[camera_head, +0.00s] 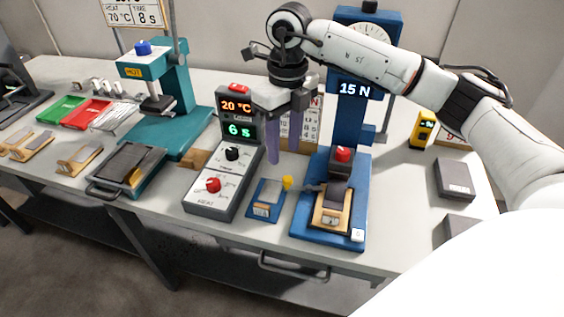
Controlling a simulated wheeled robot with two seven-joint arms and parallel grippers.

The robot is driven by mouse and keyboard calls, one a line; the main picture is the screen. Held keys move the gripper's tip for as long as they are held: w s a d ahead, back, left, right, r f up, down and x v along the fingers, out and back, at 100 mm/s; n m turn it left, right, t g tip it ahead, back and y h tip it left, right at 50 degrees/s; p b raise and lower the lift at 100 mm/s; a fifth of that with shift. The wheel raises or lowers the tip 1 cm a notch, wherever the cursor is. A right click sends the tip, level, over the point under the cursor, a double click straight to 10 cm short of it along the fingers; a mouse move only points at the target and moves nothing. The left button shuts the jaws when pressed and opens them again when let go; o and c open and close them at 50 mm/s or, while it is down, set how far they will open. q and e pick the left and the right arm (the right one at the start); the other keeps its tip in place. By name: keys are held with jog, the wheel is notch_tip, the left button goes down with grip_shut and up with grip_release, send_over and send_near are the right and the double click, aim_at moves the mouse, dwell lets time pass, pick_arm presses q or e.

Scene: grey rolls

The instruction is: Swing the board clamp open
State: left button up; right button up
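The blue tester (300,230) bears a tan board (331,217) with a dark strip on its base. A dark lever (313,187) at the board's left edge reaches left to a yellow tip (287,183); this looks like the board clamp, lying across toward the board. A dark block with a red knob (343,154) stands behind the board. My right gripper (284,156) points down above and slightly left of the yellow tip. Its two purple fingers are apart with nothing seen between them, and they do not appear to touch the lever. My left gripper is out of view.
A small blue plate (265,205) lies left of the tester. The grey heat control box (212,200) stands close left of my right gripper. The teal press (178,100), dark tray (128,165) and boards are farther left. Dark blocks (454,178) lie right.

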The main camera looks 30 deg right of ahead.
aim_at(288, 178)
jog(key=f, duration=0.6)
jog(key=d+f+p, duration=0.1)
jog(key=f, duration=0.2)
jog(key=shift+d+f, duration=0.1)
jog(key=shift+f, duration=0.2)
grip_shut()
